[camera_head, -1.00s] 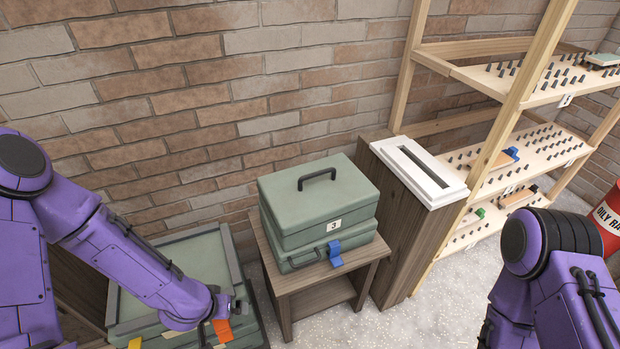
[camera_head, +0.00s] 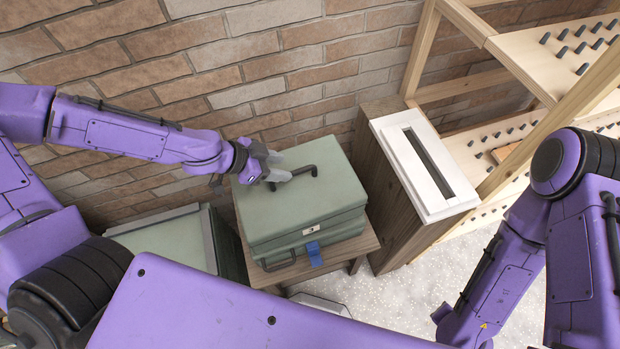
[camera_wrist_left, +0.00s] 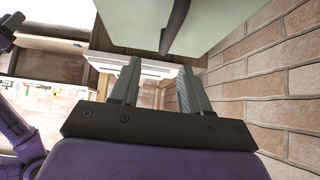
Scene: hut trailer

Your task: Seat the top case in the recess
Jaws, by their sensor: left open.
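The green top case (camera_head: 305,185) with a dark handle lies flat on a similar green case (camera_head: 290,262) with a blue tag, on a small wooden table. My left gripper (camera_head: 280,170) is open over its lid, its fingers at the handle (camera_head: 302,173); the head view does not show clearly whether they touch. In the left wrist view the open fingers (camera_wrist_left: 158,78) point towards the dark handle (camera_wrist_left: 175,25) and pale green lid (camera_wrist_left: 135,18), with nothing between them. A green surface with a raised rim, perhaps the recess (camera_head: 160,232), lies left, partly hidden by my arm. My right gripper is out of view.
A tall brown box (camera_head: 392,200) with a white slotted top (camera_head: 425,160) stands close right of the table (camera_head: 368,243). A wooden peg shelf (camera_head: 515,135) is further right. A brick wall (camera_head: 300,70) runs close behind. Bare pale floor (camera_head: 385,290) shows in front.

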